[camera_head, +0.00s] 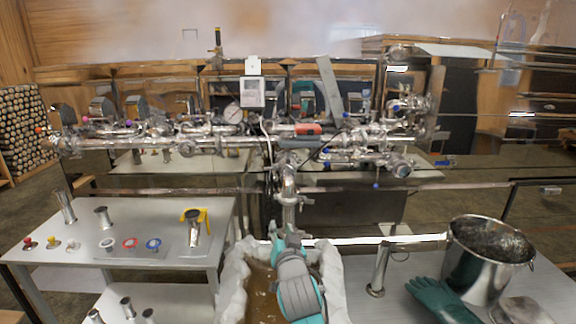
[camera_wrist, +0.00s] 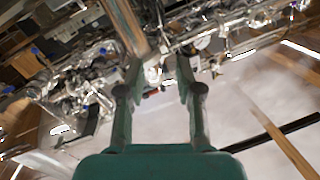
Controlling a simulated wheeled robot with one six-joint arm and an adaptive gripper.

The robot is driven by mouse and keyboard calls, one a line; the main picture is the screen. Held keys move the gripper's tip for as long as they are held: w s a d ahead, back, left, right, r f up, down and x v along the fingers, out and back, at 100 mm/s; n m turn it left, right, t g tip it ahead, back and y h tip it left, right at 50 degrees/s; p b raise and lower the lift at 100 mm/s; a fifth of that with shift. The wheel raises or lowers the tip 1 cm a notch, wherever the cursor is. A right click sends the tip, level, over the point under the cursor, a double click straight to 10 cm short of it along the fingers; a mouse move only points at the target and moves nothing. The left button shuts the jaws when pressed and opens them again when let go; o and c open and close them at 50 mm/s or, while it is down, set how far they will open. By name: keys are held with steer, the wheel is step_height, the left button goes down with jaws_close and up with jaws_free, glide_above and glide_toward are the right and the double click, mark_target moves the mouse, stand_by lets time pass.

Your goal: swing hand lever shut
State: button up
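A steel pipe manifold (camera_head: 200,132) with several valves runs across the head view. A flat grey bar (camera_head: 329,87) stands up from its middle, leaning slightly. A red-orange and grey handle (camera_head: 295,129) lies level beside the bar's foot. I cannot tell which of these is the hand lever. In the wrist view my gripper (camera_wrist: 160,72) has its two green fingers apart, pointing at the pipework. A long brownish-grey bar (camera_wrist: 124,25) runs up beyond the left fingertip; contact cannot be told. In the head view my arm rises at bottom centre and the fingers are not clear.
A steel pot (camera_head: 488,262), green gloves (camera_head: 440,300) and a filter-lined tub (camera_head: 235,290) are in front. The left table (camera_head: 130,262) holds small fittings and clamps. A black cable (camera_head: 325,150) hangs by the manifold. Steam (camera_head: 290,25) blurs the top.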

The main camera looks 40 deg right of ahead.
mark_target(288, 162)
steer(key=w+d+r+m+h, duration=0.1)
steer(key=w+d+r+m, duration=0.15)
steer(key=r, duration=0.35)
steer(key=w+d+r+m+h, duration=0.1)
steer(key=w+d+r, duration=0.25)
steer(key=r, duration=0.35)
steer(key=shift+g, duration=0.3)
steer(key=x, duration=0.7)
steer(key=d+x, duration=0.1)
steer(key=x, duration=0.2)
steer(key=shift+s+d+r, duration=0.1)
steer(key=shift+s, duration=0.05)
jaws_close()
